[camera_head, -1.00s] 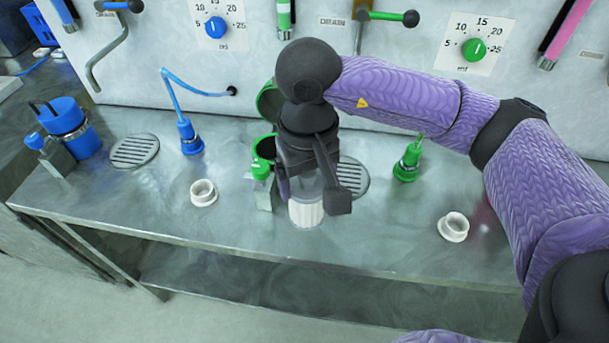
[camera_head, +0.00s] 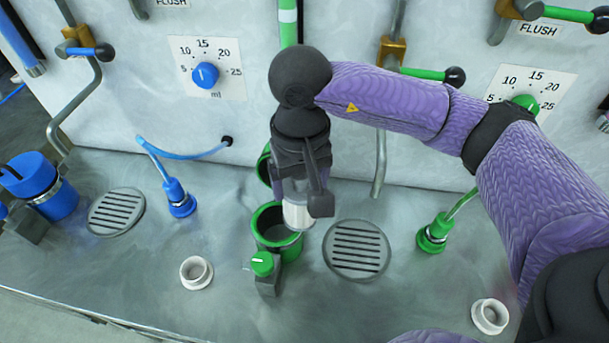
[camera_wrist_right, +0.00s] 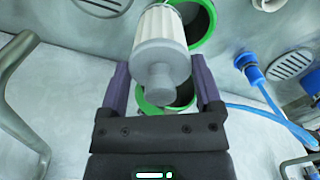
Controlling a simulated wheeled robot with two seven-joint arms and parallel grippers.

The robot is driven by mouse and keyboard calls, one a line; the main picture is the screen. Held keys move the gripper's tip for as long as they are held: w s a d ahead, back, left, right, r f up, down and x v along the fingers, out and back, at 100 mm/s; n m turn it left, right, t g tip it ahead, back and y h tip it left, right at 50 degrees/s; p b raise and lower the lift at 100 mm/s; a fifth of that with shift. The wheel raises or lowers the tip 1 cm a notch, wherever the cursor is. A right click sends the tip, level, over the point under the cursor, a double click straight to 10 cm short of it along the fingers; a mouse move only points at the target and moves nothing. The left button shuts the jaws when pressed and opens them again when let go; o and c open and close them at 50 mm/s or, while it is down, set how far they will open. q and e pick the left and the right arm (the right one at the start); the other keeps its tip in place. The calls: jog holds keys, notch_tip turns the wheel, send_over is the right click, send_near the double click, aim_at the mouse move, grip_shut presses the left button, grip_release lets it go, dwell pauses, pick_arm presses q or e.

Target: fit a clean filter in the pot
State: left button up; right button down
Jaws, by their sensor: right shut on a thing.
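My right gripper (camera_head: 297,188) is shut on a white pleated filter (camera_head: 298,214) with a grey end. The filter also shows in the right wrist view (camera_wrist_right: 160,35), with its grey knob between the fingers (camera_wrist_right: 163,88). In the head view the filter appears raised, overlapping the right part of the open green pot's (camera_head: 268,242) rim; I cannot tell its exact height. The pot's green rim also shows beyond the filter in the wrist view (camera_wrist_right: 212,28). The pot's round green lid (camera_head: 263,168) stands open behind, partly hidden by my gripper. My left gripper is not in view.
A grey block with a green knob (camera_head: 262,264) is at the pot's front. A drain grate (camera_head: 357,249) lies to its right, a green nozzle (camera_head: 434,236) beyond. White rings (camera_head: 196,272) (camera_head: 490,316) stand on the bench. The panel with pipes and dials rises behind.

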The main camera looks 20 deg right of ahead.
jog(key=shift+s+a+r+m+p, duration=0.1)
jog(key=shift+a+r+m+p, duration=0.3)
jog(key=shift+r+p, duration=0.2)
jog(key=shift+a+r+m+p, duration=0.25)
jog(key=shift+r+m+p, duration=0.2)
jog(key=shift+p, duration=0.2)
jog(key=f+m+p, duration=0.1)
jog(key=m+p, duration=0.2)
jog(key=p, duration=0.1)
jog(key=w+a+f+m+p, duration=0.1)
jog(key=m+p, duration=0.2)
jog(key=m, duration=0.1)
jog(key=w+a+f+m+p, duration=0.1)
jog(key=m+p, duration=0.2)
jog(key=p, duration=0.1)
jog(key=shift+w+a+f+m+p, duration=0.15)
jog(key=shift+a+f+m+p, duration=0.1)
jog(key=shift+m+p, duration=0.1)
jog(key=shift+r, duration=0.1)
jog(key=shift+b, duration=0.3)
jog(key=shift+f, duration=0.2)
